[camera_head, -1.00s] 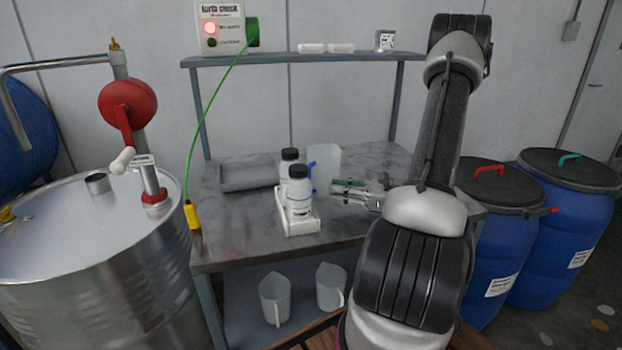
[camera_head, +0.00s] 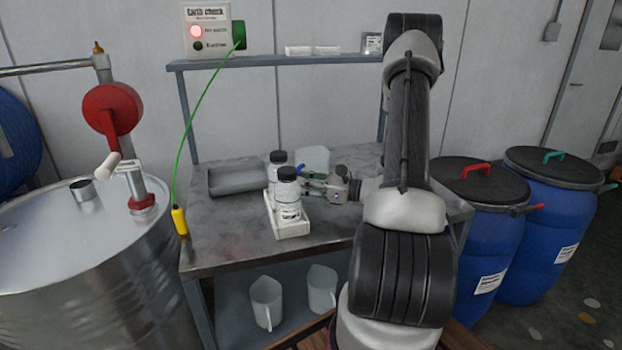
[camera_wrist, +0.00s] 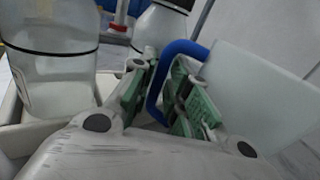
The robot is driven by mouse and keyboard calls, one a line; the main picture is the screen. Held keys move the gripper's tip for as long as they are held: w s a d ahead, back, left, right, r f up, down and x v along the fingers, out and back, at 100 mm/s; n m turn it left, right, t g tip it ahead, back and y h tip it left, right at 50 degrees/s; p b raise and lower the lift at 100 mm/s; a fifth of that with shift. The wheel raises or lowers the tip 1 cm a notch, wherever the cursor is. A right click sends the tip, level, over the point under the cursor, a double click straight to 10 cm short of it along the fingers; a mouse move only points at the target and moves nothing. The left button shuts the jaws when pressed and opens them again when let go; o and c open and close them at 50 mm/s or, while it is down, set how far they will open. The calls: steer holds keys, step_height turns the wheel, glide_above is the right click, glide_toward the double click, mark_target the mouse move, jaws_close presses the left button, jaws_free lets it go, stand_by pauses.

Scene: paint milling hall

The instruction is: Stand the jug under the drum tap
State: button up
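A translucent jug (camera_head: 314,158) stands at the back of the steel bench, partly hidden by bottles and my gripper. In the wrist view the jug's pale body (camera_wrist: 262,88) is at the right, and its blue handle (camera_wrist: 157,95) lies between my green finger pads. My gripper (camera_head: 314,184) reaches in from the right. In the wrist view its fingers (camera_wrist: 162,90) straddle the handle with some space between them, so it looks open. A steel drum (camera_head: 95,275) stands at the left with a red crank pump (camera_head: 112,108) on top. I cannot make out its tap clearly.
Two white bottles (camera_head: 287,192) stand in a white tray (camera_head: 293,228) close left of my gripper. A grey shallow tray (camera_head: 238,180) lies behind. A yellow clamp (camera_head: 180,221) on a green cable hangs at the bench's left edge. Two more jugs (camera_head: 266,300) stand on the lower shelf.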

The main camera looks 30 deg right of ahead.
jaws_close()
